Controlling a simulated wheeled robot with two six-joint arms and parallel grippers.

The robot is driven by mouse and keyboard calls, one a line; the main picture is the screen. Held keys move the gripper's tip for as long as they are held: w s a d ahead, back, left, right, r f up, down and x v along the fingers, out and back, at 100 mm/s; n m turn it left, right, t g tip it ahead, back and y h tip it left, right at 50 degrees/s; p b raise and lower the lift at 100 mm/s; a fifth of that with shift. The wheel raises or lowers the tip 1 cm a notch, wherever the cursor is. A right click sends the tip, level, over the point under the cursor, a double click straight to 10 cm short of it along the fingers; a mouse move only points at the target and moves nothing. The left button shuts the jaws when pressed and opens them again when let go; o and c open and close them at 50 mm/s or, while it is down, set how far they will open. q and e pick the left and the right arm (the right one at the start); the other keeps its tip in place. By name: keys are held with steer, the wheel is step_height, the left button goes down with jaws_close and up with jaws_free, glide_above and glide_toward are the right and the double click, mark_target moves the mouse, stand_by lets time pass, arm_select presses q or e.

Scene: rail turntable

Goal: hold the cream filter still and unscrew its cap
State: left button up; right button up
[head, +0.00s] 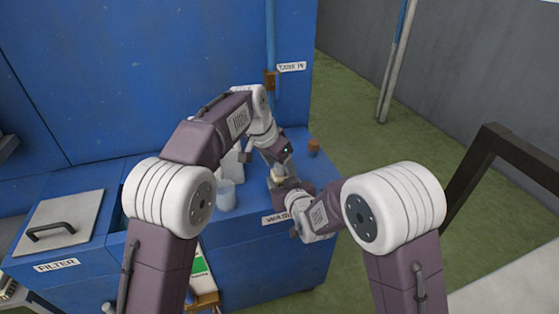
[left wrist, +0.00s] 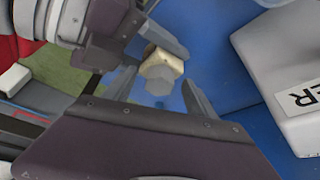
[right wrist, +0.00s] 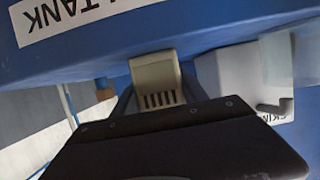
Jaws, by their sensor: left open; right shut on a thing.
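The cream filter (right wrist: 155,75) has a slotted face and sits between the fingers of my right gripper (right wrist: 157,100), which is shut on it. In the left wrist view the filter (left wrist: 165,60) shows with a grey faceted cap (left wrist: 158,80) on its near end. My left gripper (left wrist: 157,92) is open, with one finger on each side of the cap and a visible gap. In the head view both grippers meet over the blue bench, and the filter (head: 277,172) is mostly hidden by them.
A clear cup (head: 226,194) stands on the blue bench (head: 250,225) left of the grippers. A white labelled container (left wrist: 285,65) is close to my left gripper. A small brown item (head: 313,146) stands at the bench's right end. A handled lid (head: 75,210) is far left.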

arm_select(q)
jaws_close()
steer(key=n, duration=0.1)
steer(key=n+y, duration=0.1)
steer(key=n, duration=0.1)
steer(key=n+t, duration=0.1)
steer(key=n, duration=0.1)
steer(key=shift+s+d+y, duration=0.15)
steer(key=shift+d+y, duration=0.15)
steer(key=shift+y, duration=0.1)
steer(key=shift+n, duration=0.5)
steer(key=n, duration=0.1)
steer(key=n+y, duration=0.1)
steer(key=n, duration=0.1)
steer(key=shift+d+n+y, duration=0.2)
steer(key=shift+n+y, duration=0.6)
steer(key=shift+n, duration=0.7)
steer(key=shift+c, duration=0.5)
jaws_free()
steer(key=shift+o, duration=0.5)
